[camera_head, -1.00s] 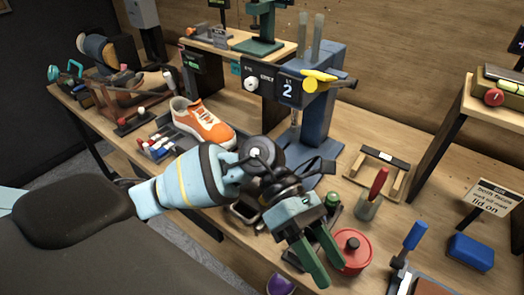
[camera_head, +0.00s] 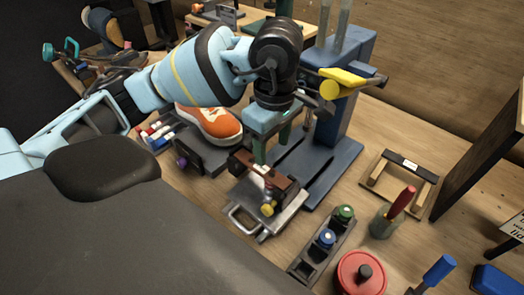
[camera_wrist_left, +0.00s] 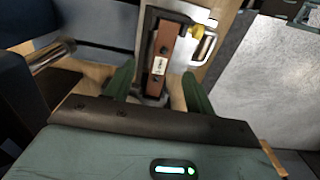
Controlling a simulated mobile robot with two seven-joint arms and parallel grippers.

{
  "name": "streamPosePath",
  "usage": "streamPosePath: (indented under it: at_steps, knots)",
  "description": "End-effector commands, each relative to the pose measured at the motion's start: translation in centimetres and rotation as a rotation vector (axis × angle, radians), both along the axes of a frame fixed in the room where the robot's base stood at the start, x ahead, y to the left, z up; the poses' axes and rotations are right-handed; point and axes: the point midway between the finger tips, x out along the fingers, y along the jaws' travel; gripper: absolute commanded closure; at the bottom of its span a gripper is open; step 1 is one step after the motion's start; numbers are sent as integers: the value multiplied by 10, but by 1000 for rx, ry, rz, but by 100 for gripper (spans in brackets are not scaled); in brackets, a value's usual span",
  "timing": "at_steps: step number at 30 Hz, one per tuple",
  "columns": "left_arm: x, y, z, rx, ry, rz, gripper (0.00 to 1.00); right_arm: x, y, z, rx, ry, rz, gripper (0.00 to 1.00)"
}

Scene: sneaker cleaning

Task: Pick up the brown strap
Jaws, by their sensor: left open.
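The brown strap (camera_head: 279,180) is a short brown bar with a pale label, lying on a small metal tray (camera_head: 241,200) in the head view. In the left wrist view the brown strap (camera_wrist_left: 166,45) lies lengthwise just beyond the fingertips, with dark screws and a white tag. My left gripper (camera_head: 271,148) points down just above and behind the strap. Its green fingers are open in the wrist view (camera_wrist_left: 158,82), apart on either side of the strap's near end, with nothing held. The arm hides part of the area behind. My right gripper is not in view.
An orange sneaker (camera_head: 213,122) is to the left behind the tray. The blue press (camera_head: 345,95) stands close on the right. A dark rack with bottles (camera_head: 322,250), a red pot (camera_head: 361,273) and a cup with a red-handled tool (camera_head: 385,222) are at the front right.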

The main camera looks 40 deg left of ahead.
Motion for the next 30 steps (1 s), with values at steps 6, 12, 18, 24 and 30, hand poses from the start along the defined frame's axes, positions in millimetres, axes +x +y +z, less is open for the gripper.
streamPosePath:
  at_steps: [6, 12, 18, 24, 30]
  knots:
    - [-1, 0, -15, -1, 1, 0, 45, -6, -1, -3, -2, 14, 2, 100]
    - [-4, 0, -29, -1, 3, 0, 45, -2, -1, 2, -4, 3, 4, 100]
    - [-6, 0, -57, -2, 3, 0, 45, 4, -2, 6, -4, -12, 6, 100]
    - [-6, 0, -67, -2, 0, 0, 45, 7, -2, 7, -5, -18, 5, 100]
    - [-6, 0, -67, -2, 0, 0, 49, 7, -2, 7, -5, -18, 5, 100]
